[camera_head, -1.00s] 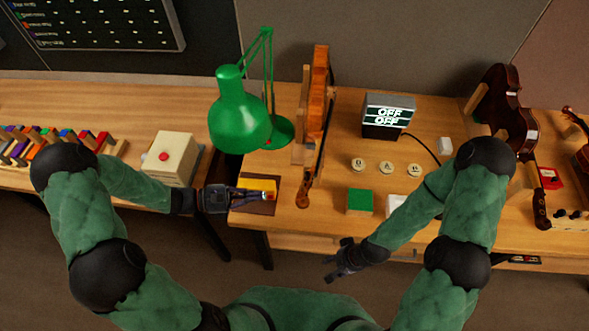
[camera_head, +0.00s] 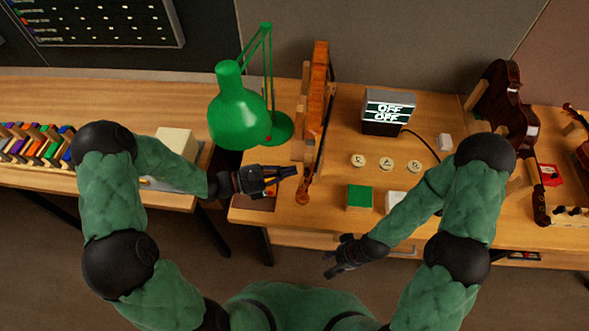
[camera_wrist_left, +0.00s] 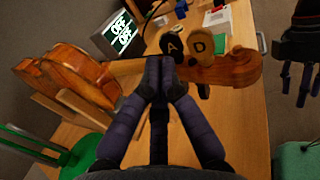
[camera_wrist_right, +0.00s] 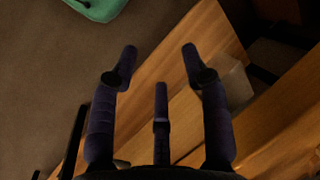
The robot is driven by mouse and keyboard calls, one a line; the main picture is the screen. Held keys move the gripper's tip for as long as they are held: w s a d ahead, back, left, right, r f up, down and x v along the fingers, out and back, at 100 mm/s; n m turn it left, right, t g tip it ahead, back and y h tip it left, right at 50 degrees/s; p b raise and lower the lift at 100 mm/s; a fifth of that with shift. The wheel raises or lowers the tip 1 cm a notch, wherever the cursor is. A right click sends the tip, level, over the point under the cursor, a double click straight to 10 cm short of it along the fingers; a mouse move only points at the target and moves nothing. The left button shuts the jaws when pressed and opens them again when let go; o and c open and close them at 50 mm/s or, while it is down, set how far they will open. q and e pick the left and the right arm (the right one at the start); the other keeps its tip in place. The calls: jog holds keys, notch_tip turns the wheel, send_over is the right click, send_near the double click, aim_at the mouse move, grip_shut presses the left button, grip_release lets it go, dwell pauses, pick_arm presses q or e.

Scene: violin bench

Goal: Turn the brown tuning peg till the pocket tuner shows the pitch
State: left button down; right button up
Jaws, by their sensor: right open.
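A violin (camera_head: 318,100) stands on edge on the bench, its scroll end (camera_head: 303,197) toward me. In the left wrist view its neck and pegbox (camera_wrist_left: 232,68) run across the picture. A dark disc marked A (camera_wrist_left: 172,45) and a brown peg head marked D (camera_wrist_left: 219,44) show there. My left gripper (camera_head: 296,171) is at the scroll end; its fingertips (camera_wrist_left: 161,66) are together just below the A disc. Whether anything thin is between them is hidden. The pocket tuner (camera_head: 388,114) reads OFF on both lines. My right gripper (camera_head: 335,258) is open and empty before the bench edge.
A green lamp (camera_head: 238,112) stands left of the violin. Round lettered buttons (camera_head: 386,165), a green block (camera_head: 360,196) and a white block (camera_head: 396,201) lie to its right. Another violin (camera_head: 506,108) stands at the right. A cream box (camera_head: 177,143) is on the left bench.

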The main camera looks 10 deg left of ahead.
pick_arm(q)
jog(key=shift+x, duration=0.95)
jog(key=shift+d, duration=0.1)
jog(key=shift+w+d+r+m+g+h, duration=0.1)
jog(key=shift+w+m+g+h, duration=0.1)
jog(key=shift+m+g, duration=0.25)
jog(key=shift+w+d+m+g+h, duration=0.1)
jog(key=shift+w+m+g, duration=0.15)
jog(key=shift+g, duration=0.3)
jog(key=shift+a, duration=0.1)
